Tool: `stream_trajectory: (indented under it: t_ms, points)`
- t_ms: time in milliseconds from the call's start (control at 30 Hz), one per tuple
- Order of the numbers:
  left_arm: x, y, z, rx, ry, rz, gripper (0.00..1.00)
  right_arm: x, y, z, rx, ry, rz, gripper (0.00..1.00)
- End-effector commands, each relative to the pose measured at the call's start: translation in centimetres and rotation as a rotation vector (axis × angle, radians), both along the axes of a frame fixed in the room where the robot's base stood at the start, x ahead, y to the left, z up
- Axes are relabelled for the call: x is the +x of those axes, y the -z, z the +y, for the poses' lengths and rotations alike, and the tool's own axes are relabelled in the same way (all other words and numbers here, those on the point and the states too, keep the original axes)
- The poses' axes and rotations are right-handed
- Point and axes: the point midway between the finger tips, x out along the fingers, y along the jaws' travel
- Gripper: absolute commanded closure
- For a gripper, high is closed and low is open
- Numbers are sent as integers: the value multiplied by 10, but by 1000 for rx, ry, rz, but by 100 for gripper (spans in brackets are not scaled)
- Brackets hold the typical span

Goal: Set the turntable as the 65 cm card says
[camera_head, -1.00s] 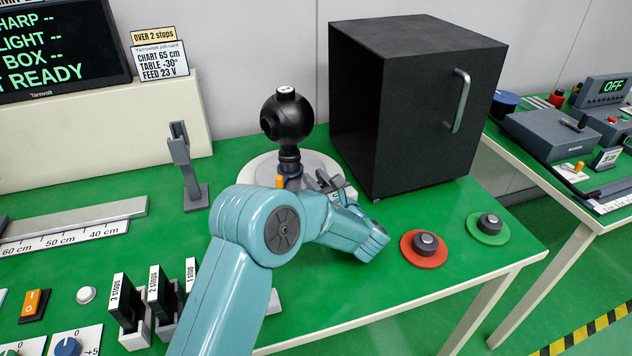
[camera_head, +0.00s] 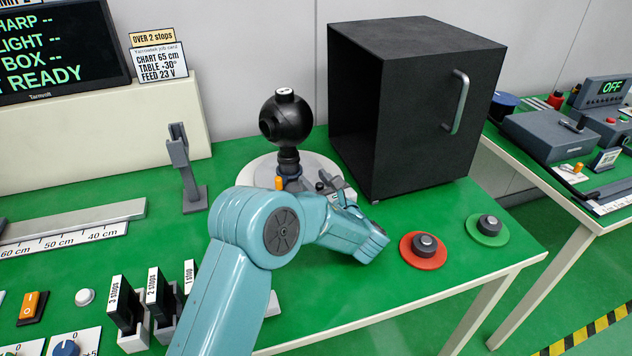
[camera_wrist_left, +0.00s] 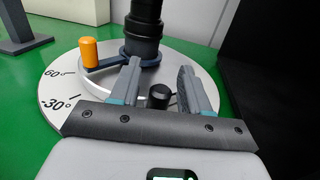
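The turntable (camera_head: 256,172) is a pale disc carrying a black ball-shaped unit (camera_head: 287,118) on a post. In the left wrist view its rim (camera_wrist_left: 62,88) shows a "60" mark and "-30°". An orange peg (camera_wrist_left: 89,52) on a blue arm lies at the upper left, near the "60" mark. My left gripper (camera_head: 332,187) is over the disc's right front. In the wrist view its fingers (camera_wrist_left: 158,85) are apart, with a small black knob (camera_wrist_left: 159,97) between them and gaps beside it. The job card (camera_head: 160,63) reads chart 65 cm, table 30° (sign small, seemingly plus), feed 23 V.
A black box (camera_head: 415,110) stands close right of the turntable. Red (camera_head: 424,250) and green (camera_head: 488,229) discs with knobs lie at the front right. A grey stand (camera_head: 186,175) is to the left. Filter holders (camera_head: 130,310) are at the front left.

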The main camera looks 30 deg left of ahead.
Motion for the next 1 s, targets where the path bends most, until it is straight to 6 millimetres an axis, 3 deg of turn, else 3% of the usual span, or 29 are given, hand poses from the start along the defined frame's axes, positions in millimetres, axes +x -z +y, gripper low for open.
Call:
stream_trajectory:
  t_ms: [233,700,1000]
  points:
    - [-7,0,-14,0,3,1,54,0,0,0,0,0,0,57]
    - [-64,0,-116,1,5,0,54,0,-2,0,0,0,0,57]
    - [-80,0,-142,0,1,0,54,0,-3,0,0,0,0,57]
